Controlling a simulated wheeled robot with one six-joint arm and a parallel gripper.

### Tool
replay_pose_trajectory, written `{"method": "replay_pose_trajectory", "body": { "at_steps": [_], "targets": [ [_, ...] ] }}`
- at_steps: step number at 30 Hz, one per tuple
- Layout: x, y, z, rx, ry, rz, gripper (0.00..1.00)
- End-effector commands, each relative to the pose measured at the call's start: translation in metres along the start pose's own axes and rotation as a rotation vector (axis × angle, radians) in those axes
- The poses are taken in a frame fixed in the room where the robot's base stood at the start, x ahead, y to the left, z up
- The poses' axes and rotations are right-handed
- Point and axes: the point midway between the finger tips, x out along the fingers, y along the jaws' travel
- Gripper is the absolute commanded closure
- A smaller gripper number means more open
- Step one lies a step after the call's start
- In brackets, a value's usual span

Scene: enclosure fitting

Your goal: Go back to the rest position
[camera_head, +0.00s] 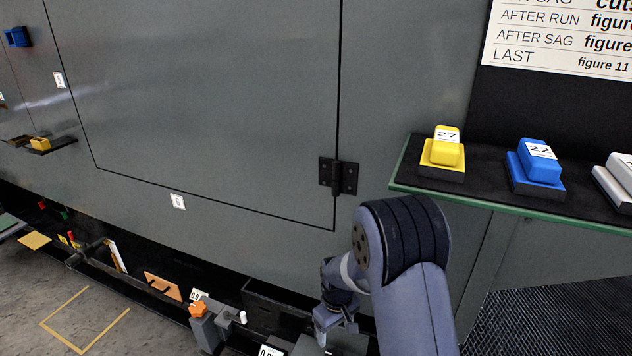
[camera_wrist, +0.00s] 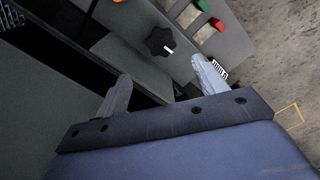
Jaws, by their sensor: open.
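My gripper (camera_head: 337,325) hangs low in front of the grey enclosure, at the bottom centre of the head view, partly behind my own arm. In the wrist view my gripper (camera_wrist: 160,85) shows two pale fingers well apart with nothing between them. Beyond the fingers is a black star-shaped knob (camera_wrist: 160,42) on a grey panel. I cannot tell how far it is from the fingertips.
A shelf (camera_head: 400,178) at the right carries a yellow block (camera_head: 445,153), a blue block (camera_head: 541,166) and a white block (camera_head: 618,178). A hinge (camera_head: 338,176) sits on the enclosure door (camera_head: 220,90). An orange-topped grey part (camera_head: 202,325) stands left of my gripper. Open floor (camera_head: 50,285) lies lower left.

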Motion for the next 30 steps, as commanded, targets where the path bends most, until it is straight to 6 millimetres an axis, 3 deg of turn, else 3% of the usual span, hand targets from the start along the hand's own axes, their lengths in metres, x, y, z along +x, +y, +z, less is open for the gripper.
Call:
{"method": "replay_pose_trajectory", "body": {
  "at_steps": [3, 12, 30],
  "targets": [
    [0.024, -0.001, 0.002, 0.000, -0.006, -0.002, 0.32],
    [0.062, -0.001, 0.001, 0.000, -0.003, -0.001, 0.32],
    [0.066, 0.000, 0.001, 0.004, -0.001, -0.001, 0.32]
  ]
}}
